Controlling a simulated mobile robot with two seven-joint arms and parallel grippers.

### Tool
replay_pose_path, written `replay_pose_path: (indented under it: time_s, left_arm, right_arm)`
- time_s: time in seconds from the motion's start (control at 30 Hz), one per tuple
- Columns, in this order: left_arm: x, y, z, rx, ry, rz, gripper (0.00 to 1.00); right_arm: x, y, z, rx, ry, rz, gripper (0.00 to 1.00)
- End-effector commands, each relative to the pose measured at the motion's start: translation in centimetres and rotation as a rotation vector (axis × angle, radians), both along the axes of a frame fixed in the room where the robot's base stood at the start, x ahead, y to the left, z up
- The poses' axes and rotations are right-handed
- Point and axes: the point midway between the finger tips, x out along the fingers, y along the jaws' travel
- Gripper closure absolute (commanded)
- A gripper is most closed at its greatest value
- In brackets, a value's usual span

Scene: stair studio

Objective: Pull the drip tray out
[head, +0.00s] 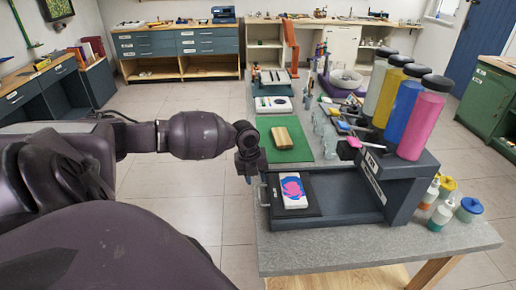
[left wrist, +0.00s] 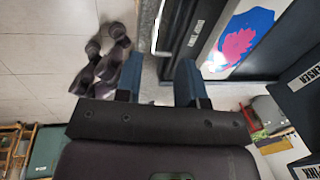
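The dark drip tray (head: 318,205) lies low in the ink dispenser (head: 395,180). Its bar handle (head: 265,193) faces left; the handle also shows in the left wrist view (left wrist: 159,28). A white card with a pink and blue print (head: 293,190) lies on the tray; it shows too in the left wrist view (left wrist: 240,40). My left gripper (head: 249,176) hangs at the tray's handle end. In the left wrist view its blue fingers (left wrist: 160,72) are apart with nothing between them, and the handle is just beyond their tips. Contact cannot be told. My right gripper is not in view.
Several ink bottles (head: 405,105) stand on the dispenser. A wooden block (head: 282,139) lies on a green mat (head: 290,152) behind the tray. Small bottles (head: 440,214) stand to the right. The grey tabletop (head: 340,251) is clear in front; open floor lies to the left.

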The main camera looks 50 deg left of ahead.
Motion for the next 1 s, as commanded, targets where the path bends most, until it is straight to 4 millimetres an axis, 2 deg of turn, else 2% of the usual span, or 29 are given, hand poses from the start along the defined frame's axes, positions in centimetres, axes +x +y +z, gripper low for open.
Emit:
replay_pose_path:
  time_s: [0.1, 0.3, 0.67, 1.0]
  left_arm:
    - [-0.3, 0.2, 1.8, 0.001, 0.001, -0.002, 0.64]
    - [-0.5, 0.3, 3.4, -0.001, 0.001, -0.001, 0.64]
    - [-0.5, 0.4, 3.6, -0.001, 0.001, -0.001, 0.64]
    - [-0.5, 0.4, 3.6, -0.001, 0.001, -0.001, 0.64]
  right_arm:
    - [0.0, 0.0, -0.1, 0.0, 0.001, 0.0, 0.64]
    - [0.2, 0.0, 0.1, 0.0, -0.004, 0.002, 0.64]
    - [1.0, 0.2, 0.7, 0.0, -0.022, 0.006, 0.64]
    - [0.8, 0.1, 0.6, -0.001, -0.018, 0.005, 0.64]
